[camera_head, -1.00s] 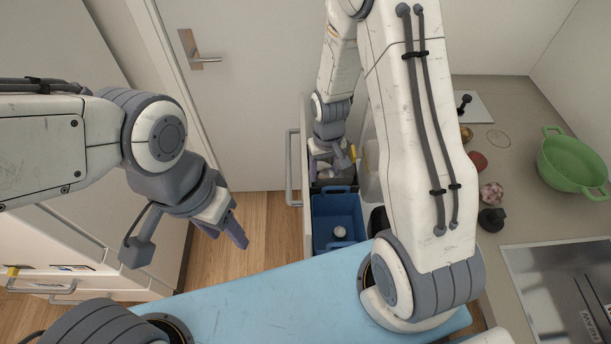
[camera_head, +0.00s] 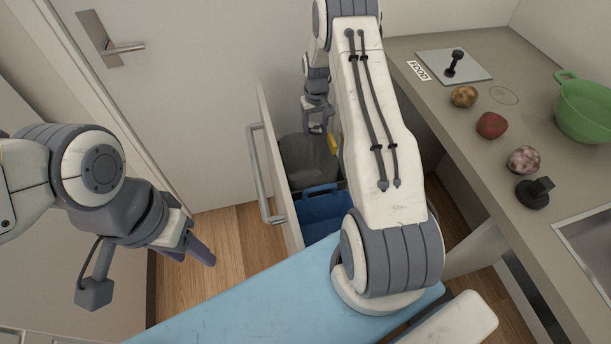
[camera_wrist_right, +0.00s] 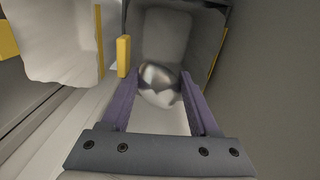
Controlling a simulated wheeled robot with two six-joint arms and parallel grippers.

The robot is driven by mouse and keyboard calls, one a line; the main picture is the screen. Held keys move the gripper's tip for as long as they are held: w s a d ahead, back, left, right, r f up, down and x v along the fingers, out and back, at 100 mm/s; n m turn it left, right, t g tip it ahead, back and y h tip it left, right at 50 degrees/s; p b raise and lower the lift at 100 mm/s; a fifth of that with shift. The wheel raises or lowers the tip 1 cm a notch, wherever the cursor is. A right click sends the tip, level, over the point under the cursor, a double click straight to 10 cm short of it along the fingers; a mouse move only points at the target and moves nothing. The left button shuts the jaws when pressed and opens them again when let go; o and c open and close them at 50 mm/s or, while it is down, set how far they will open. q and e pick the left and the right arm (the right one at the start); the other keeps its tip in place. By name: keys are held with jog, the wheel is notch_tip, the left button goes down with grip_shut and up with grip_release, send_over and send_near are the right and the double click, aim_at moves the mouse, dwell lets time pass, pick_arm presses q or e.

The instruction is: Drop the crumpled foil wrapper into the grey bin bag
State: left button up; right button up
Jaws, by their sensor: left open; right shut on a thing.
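The crumpled foil wrapper (camera_wrist_right: 160,86) is a shiny silver ball between the two purple fingers of my right gripper in the right wrist view. My right gripper (camera_head: 317,128) is shut on it and stands above the back part of the pulled-out drawer in the head view. The foil cannot be made out there. A dark grey bag-lined bin (camera_head: 307,160), seemingly the grey bin bag, sits in the drawer just below that gripper. A grey-walled opening (camera_wrist_right: 176,32) lies beyond the foil in the wrist view. My left gripper (camera_head: 190,246) is open and empty, left of the drawer.
A blue bin (camera_head: 322,204) sits in front of the grey one. A yellow clip (camera_head: 332,144) is close beside my right gripper. A pale bag (camera_wrist_right: 60,40) is at the wrist view's left. The counter (camera_head: 450,120) at right holds several items and a green colander (camera_head: 588,108).

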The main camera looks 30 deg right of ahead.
notch_tip(320, 180, down, 6)
jog(key=b, duration=0.3)
jog(key=shift+a+r+b, duration=0.15)
jog(key=shift+r+b, duration=0.05)
jog(key=shift+b, duration=0.2)
jog(key=o, duration=1.4)
notch_tip(320, 180, up, 10)
jog(key=shift+r, duration=0.25)
